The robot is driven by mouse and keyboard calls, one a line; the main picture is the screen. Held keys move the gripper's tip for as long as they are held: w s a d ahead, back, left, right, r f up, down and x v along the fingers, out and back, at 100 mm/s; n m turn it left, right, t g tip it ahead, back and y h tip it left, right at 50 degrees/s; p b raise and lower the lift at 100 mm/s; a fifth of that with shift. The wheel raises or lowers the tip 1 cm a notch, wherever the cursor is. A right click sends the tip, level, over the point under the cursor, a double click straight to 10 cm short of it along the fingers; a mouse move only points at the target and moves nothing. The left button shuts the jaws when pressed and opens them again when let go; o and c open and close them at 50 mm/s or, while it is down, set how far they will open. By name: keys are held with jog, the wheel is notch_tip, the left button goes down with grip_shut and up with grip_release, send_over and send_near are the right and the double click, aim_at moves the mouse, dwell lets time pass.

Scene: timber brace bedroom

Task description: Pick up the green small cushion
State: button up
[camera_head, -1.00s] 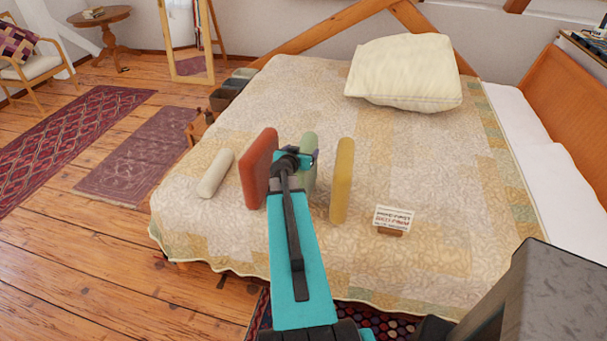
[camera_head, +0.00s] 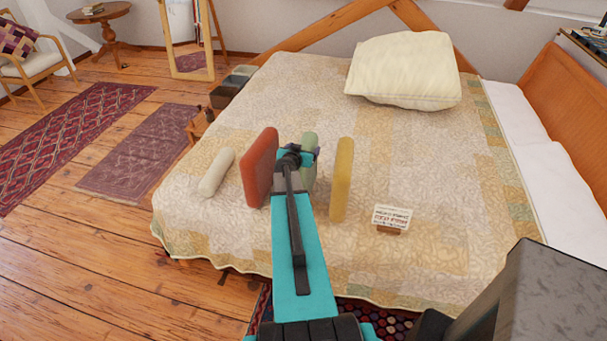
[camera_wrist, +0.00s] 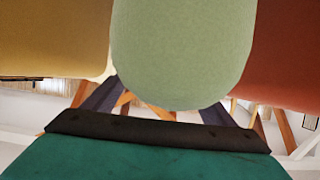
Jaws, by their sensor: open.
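The green small cushion (camera_head: 309,143) stands upright on the bed, between a red cushion (camera_head: 260,168) and a yellow cushion (camera_head: 342,180). My arm hides most of it in the head view. My gripper (camera_head: 302,155) is at the green cushion. In the wrist view the green cushion (camera_wrist: 183,50) fills the upper middle, with the yellow cushion (camera_wrist: 50,38) at left and the red cushion (camera_wrist: 285,55) at right. The dark fingers of my gripper (camera_wrist: 160,100) show on either side of the green cushion's lower end. They are open; I cannot tell whether they touch it.
A white bolster (camera_head: 216,173) lies left of the red cushion. A small printed card (camera_head: 391,217) stands right of the yellow cushion. A large cream pillow (camera_head: 403,72) lies at the back of the bed (camera_head: 450,180). The gaps beside the green cushion are narrow.

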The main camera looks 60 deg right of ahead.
jog(key=c, duration=1.9)
jog(key=shift+r, duration=0.1)
jog(key=shift+r+b, duration=0.9)
jog(key=shift+r, duration=4.05)
